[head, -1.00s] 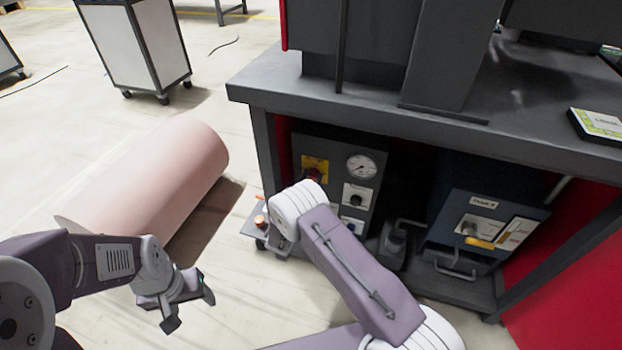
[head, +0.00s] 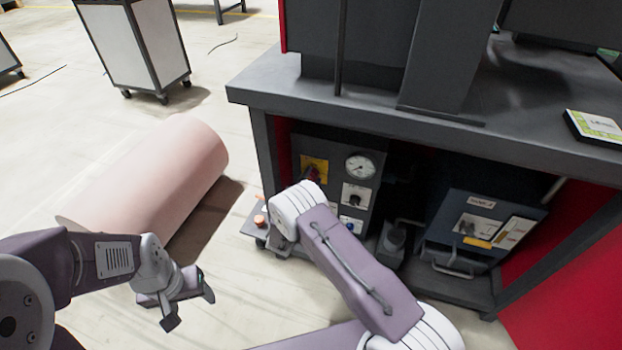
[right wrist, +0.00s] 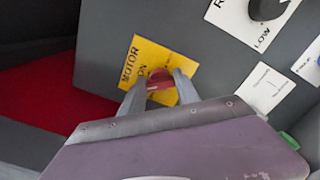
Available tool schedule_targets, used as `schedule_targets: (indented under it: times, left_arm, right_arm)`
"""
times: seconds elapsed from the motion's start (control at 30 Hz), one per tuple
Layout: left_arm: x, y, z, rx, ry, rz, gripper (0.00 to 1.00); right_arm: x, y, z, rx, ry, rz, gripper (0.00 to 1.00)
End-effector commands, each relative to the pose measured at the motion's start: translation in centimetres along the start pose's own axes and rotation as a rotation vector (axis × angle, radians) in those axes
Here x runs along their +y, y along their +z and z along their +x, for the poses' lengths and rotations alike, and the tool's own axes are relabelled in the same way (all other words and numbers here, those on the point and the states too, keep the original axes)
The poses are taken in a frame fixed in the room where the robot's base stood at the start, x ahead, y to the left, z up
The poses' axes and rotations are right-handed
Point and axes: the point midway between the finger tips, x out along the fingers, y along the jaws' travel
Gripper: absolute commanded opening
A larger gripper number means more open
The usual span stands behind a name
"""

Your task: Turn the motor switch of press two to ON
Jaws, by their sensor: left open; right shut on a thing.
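The motor switch is a red knob (right wrist: 160,80) on a yellow plate (right wrist: 178,59) with the words MOTOR and ON legible in the right wrist view. My right gripper (right wrist: 159,87) is shut on the red knob, one finger on each side. The fingers and wrist cover part of the plate, so the knob's exact setting cannot be told. In the head view the yellow plate (head: 314,164) shows at the upper left of the grey control panel, just beyond my right arm, which hides the gripper. My left gripper (head: 190,309) is open and empty above the floor.
A pressure gauge (head: 360,166) and a black dial (right wrist: 268,8) sit beside the switch on the panel. The dark bench top (head: 420,105) overhangs the panel. A blue-grey unit (head: 482,225) stands right. A pink roll (head: 150,180) lies on the floor at left.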

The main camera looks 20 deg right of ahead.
Motion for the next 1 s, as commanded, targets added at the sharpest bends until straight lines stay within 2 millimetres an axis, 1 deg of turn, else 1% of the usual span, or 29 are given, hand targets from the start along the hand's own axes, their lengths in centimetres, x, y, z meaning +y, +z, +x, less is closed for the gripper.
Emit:
schedule_targets:
  times: [0.3, 0.5, 0.7, 1.0]
  left_arm:
    - [0.0, -0.01, -0.08, 0.0, 0.0, 0.0, 0.65]
    - [0.0, -0.01, -0.08, 0.0, 0.0, 0.0, 0.65]
    - [0.0, -0.01, -0.07, 0.0, 0.0, 0.0, 0.65]
    - [0.0, 0.0, -0.06, 0.0, 0.0, 0.0, 0.65]
  right_arm:
    - [-0.25, -0.16, -0.09, 0.004, -0.002, 0.286, 0.0]
    - [-0.3, -0.19, -0.1, 0.004, -0.003, 0.438, 0.0]
    - [-0.34, -0.22, -0.11, 0.004, -0.003, 0.549, 0.0]
    - [-0.35, -0.25, -0.11, 0.005, -0.003, 0.63, 0.0]
